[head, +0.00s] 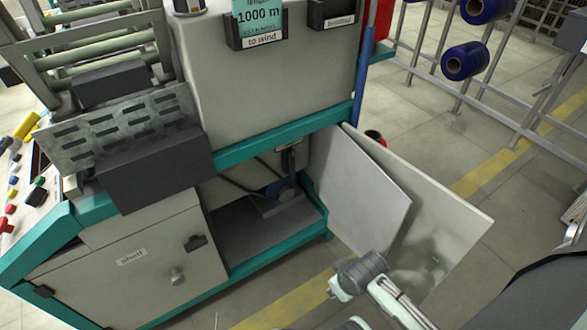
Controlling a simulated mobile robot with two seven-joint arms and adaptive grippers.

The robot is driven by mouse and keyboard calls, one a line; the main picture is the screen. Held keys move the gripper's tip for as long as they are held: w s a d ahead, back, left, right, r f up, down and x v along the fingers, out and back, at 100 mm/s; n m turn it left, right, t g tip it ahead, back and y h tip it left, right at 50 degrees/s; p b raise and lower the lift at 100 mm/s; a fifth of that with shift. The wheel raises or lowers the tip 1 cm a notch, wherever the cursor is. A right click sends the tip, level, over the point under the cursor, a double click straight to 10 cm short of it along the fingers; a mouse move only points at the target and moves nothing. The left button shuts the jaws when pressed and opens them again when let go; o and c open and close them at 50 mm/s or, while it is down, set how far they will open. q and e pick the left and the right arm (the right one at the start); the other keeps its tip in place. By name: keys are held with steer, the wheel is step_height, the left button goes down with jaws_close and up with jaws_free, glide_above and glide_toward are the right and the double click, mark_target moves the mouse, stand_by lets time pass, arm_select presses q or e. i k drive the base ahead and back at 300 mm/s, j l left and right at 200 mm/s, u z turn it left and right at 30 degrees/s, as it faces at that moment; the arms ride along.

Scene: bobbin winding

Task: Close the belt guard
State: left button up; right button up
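The cabinet under the machine's tank is open. Inside its bay a dark belt (243,189) runs to a blue-grey motor or pulley (279,188). Two pale panels stand swung out at the right of the opening: a smaller grey one (357,190) and, behind it, a larger off-white one (450,212). I cannot tell for sure which is the belt guard. Part of one of my arms, with a grey joint (362,274), is in front of the panels' lower edges; contact cannot be judged.
A closed door marked "shelf" (125,275) with a knob is left of the bay. A dark grey box (155,170) juts out above it. A rack with blue bobbins (465,61) stands at the back right.

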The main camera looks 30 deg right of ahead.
mark_target(369, 208)
steer(key=l+z, duration=0.35)
steer(key=k+l+z, duration=0.15)
steer(key=l, duration=0.35)
steer(key=l+z, duration=0.1)
steer(key=l, duration=0.45)
steer(key=l+u, duration=0.2)
steer(key=l, duration=0.35)
steer(key=l+u, duration=0.2)
steer(key=l, duration=0.3)
steer(key=k+l+u, duration=0.1)
steer(key=l+u, duration=0.15)
steer(key=l, duration=0.3)
steer(key=k+l+u, duration=0.2)
steer(key=l, duration=0.3)
steer(key=i+l, duration=0.05)
steer(key=i, duration=0.05)
